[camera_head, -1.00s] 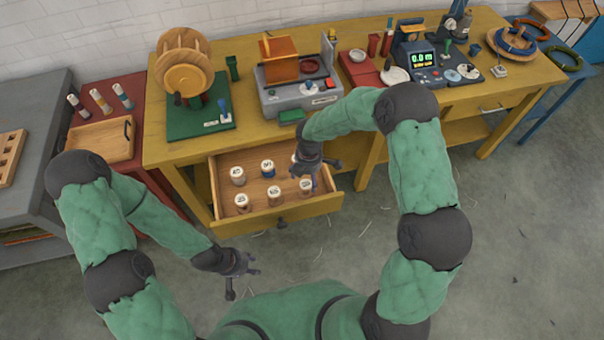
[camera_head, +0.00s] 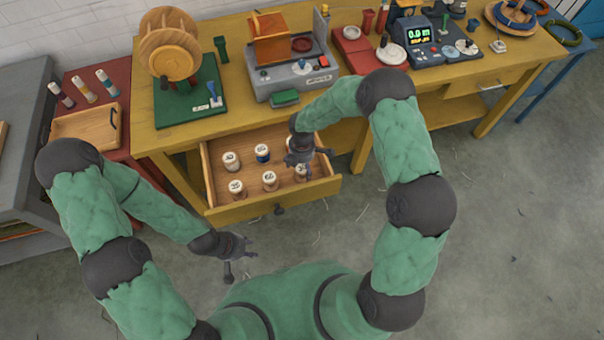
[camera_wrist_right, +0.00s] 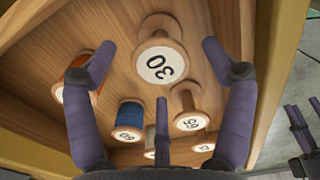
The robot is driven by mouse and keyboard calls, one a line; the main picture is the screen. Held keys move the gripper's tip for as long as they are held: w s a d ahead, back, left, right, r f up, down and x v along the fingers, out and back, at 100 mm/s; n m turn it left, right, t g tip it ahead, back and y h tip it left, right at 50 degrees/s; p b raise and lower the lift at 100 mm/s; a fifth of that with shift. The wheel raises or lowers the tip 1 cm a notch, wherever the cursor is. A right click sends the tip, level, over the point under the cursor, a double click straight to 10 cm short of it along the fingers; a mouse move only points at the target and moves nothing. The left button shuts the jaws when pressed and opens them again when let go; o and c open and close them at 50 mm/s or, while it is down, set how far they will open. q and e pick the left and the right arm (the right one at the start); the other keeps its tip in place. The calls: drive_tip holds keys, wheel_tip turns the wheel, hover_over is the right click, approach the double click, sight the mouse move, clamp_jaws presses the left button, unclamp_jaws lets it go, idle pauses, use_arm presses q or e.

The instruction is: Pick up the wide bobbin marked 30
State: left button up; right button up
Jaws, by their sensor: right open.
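The wide bobbin marked 30 (camera_wrist_right: 164,62) shows in the right wrist view, with pale wood and a white label. It stands in the open drawer (camera_head: 240,212) of the yellow bench. My right gripper (camera_head: 312,158) is over the right side of the drawer. In the wrist view (camera_wrist_right: 182,48) its fingers are spread wide on either side of the bobbin, with nothing gripped. I cannot tell contact. In the head view the gripper covers part of the bobbins there. My left gripper (camera_head: 242,258) hangs in front of the drawer, over the floor, its fingers apart and empty.
Several other bobbins stand close by, including a blue one (camera_wrist_right: 129,118), an orange one (camera_wrist_right: 92,92) and a pale one marked 65 or similar (camera_wrist_right: 190,117). The drawer walls surround them. A grey machine (camera_head: 295,78) stands on the bench behind.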

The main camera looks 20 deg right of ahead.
wheel_tip(320, 180, down, 3)
drive_tip(key=shift+r+b, duration=0.2)
drive_tip(key=shift+b, duration=0.1)
drive_tip(key=shift+c, duration=0.3)
drive_tip(key=c, duration=1.2)
drive_tip(key=shift+o, duration=0.2)
drive_tip(key=shift+r, duration=0.1)
